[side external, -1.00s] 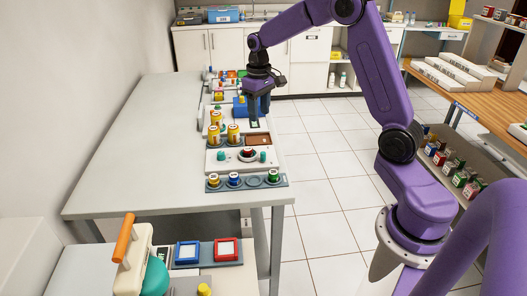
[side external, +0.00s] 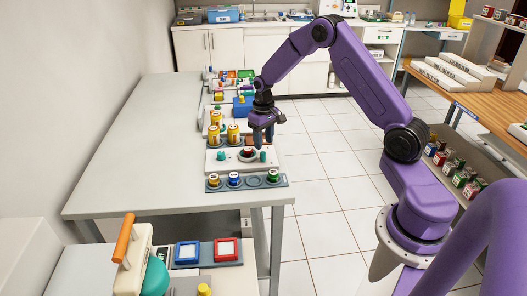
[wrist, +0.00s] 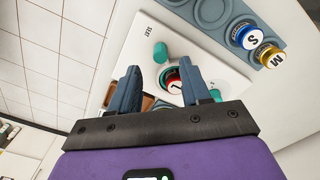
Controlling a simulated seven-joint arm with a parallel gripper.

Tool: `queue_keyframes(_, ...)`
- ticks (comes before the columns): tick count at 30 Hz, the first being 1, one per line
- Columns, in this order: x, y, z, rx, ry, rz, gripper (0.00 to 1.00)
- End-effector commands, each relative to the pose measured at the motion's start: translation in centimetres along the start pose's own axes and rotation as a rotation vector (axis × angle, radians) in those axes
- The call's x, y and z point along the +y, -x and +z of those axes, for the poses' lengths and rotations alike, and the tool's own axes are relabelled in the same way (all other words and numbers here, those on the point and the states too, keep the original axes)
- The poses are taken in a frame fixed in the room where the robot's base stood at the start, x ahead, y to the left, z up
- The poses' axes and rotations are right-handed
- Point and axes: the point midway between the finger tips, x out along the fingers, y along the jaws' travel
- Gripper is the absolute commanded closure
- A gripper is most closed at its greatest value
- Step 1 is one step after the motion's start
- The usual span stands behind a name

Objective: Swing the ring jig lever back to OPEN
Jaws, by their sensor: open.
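The ring jig is a white plate (side external: 235,166) near the table's front right; its plate also shows in the wrist view (wrist: 207,68). A round red and white piece (wrist: 174,85) sits in its middle, partly hidden by my fingers. A teal knob (wrist: 173,47) stands on one side of it, and another teal piece (wrist: 215,95) on the other. I cannot tell for sure which part is the lever, or read its OPEN mark. My gripper (side external: 262,141) is open and empty, above the plate's right back part. In the wrist view its fingers (wrist: 160,73) point at the plate.
A grey tray (side external: 255,184) with coloured capped jars is in front of the jig. Yellow jars (side external: 233,131) stand behind it, with a blue bin (side external: 240,110) farther back. The table's left part is clear.

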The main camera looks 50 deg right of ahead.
Motion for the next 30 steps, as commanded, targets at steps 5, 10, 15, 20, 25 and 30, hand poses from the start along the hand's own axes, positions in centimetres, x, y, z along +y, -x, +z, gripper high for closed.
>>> queue_keyframes(5, 0.0, -3.0, 0.0, -0.002, 0.000, 0.000, 0.53)
queue_keyframes(10, 0.0, -4.6, 0.0, 0.000, 0.000, 0.001, 0.53)
queue_keyframes(15, 0.0, -5.2, 0.0, 0.001, -0.001, 0.001, 0.53)
queue_keyframes(20, 0.0, -5.2, 0.0, 0.002, 0.000, 0.001, 0.53)
queue_keyframes(25, 0.0, -5.2, 0.0, 0.002, 0.000, 0.001, 0.85)
queue_keyframes(30, 0.0, -5.2, 0.0, 0.001, 0.000, 0.001, 1.00)
